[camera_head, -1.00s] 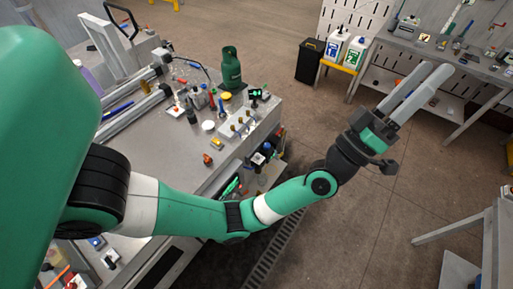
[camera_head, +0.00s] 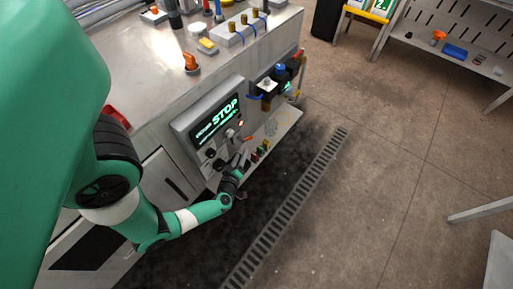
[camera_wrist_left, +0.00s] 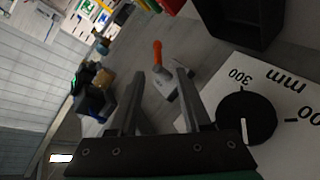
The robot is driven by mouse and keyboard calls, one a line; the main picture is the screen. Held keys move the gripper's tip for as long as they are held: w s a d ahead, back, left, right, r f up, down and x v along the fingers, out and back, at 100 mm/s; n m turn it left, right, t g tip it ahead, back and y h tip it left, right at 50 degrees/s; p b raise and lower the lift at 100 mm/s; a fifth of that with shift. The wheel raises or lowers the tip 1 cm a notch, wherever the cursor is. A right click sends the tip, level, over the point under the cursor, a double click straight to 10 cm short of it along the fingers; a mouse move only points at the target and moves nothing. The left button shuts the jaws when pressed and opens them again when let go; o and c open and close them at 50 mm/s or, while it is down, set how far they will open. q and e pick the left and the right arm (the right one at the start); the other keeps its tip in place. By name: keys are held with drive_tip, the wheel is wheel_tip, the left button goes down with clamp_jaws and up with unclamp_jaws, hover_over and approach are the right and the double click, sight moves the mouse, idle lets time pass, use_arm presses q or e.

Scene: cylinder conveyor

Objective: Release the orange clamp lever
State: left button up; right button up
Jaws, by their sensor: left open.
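The orange clamp lever (camera_wrist_left: 157,52) shows in the left wrist view, with a pale metal base below it on the grey front panel of the bench. In the head view it looks like the small orange spot (camera_head: 248,138) beside the STOP screen. My left gripper (camera_head: 243,155) is in front of this panel, low and to the right of the screen. In the left wrist view its two fingers (camera_wrist_left: 171,73) are apart and empty. The lever stands beyond the fingertips, apart from them as far as I can see. My right gripper is not in view.
A black dial (camera_wrist_left: 246,118) on a white scale plate is right of the fingers. The STOP screen (camera_head: 217,117) is beside my gripper. Black fittings with a blue cap (camera_head: 280,72) sit further right on the panel. A floor grate (camera_head: 290,205) runs in front; the floor beyond is open.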

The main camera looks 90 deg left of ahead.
sight(248, 138)
use_arm(q)
drive_tip(key=b+x, duration=0.5)
drive_tip(key=x, duration=0.6)
drive_tip(key=shift+w, duration=0.2)
drive_tip(key=shift+w+a, duration=0.15)
drive_tip(key=shift+a, duration=0.2)
drive_tip(key=shift+r, duration=0.1)
clamp_jaws()
